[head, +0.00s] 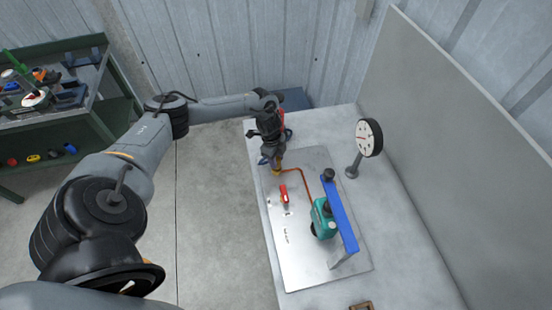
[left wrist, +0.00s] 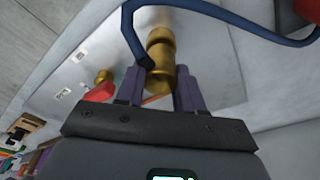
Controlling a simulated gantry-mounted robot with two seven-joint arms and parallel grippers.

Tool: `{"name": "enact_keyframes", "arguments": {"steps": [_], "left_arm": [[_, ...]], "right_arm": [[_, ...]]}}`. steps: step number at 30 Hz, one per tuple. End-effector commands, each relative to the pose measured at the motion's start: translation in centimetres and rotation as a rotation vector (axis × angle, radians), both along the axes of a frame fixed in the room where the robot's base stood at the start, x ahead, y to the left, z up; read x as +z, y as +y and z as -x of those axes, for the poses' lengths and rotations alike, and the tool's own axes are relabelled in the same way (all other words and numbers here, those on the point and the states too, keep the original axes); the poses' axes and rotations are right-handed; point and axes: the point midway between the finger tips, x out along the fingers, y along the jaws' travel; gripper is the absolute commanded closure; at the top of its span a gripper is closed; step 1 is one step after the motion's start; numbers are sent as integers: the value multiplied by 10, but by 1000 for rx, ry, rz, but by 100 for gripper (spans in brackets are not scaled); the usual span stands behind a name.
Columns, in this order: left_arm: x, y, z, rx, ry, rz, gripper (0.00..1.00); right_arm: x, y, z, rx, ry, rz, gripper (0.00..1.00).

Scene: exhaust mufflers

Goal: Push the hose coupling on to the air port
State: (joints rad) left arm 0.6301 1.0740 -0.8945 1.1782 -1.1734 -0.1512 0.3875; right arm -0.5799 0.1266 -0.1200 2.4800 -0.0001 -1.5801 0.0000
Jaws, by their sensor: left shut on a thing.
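My left gripper (head: 275,168) is over the far end of a metal plate (head: 290,262). Its two purple fingers (left wrist: 164,88) are shut on the brass hose coupling (left wrist: 161,62), seen in the left wrist view. The blue hose (left wrist: 222,14) loops across the top of that view, and a bit of it shows beside the gripper in the head view (head: 263,161). More brass shows beyond the coupling in the wrist view; I cannot tell whether it is the air port or whether the two touch. My right gripper is not in view.
A red valve-like part (head: 284,194) sits on the plate near the gripper. An orange pipe (head: 301,178) runs to a teal unit (head: 322,220) beside a blue bar (head: 340,215). A round gauge (head: 369,138) stands to the right. A green shelf (head: 95,125) is at left.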

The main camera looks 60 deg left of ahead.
Motion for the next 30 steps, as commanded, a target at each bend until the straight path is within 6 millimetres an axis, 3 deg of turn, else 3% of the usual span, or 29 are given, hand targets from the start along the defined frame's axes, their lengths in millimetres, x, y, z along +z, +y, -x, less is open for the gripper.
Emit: {"name": "enact_keyframes", "arguments": {"steps": [19, 20, 21, 25, 30], "left_arm": [[-12, 0, 0, 0, 0, 0, 90], [-11, 0, 0, 0, 0, 0, 59], [-11, 0, 0, 0, 0, 0, 53], [-11, 0, 0, 0, 0, 0, 34], [-11, 0, 0, 0, 0, 0, 34]], "right_arm": [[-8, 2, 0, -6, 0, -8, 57], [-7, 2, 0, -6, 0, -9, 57], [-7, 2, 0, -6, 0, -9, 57], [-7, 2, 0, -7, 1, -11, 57], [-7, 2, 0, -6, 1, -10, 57]]}}
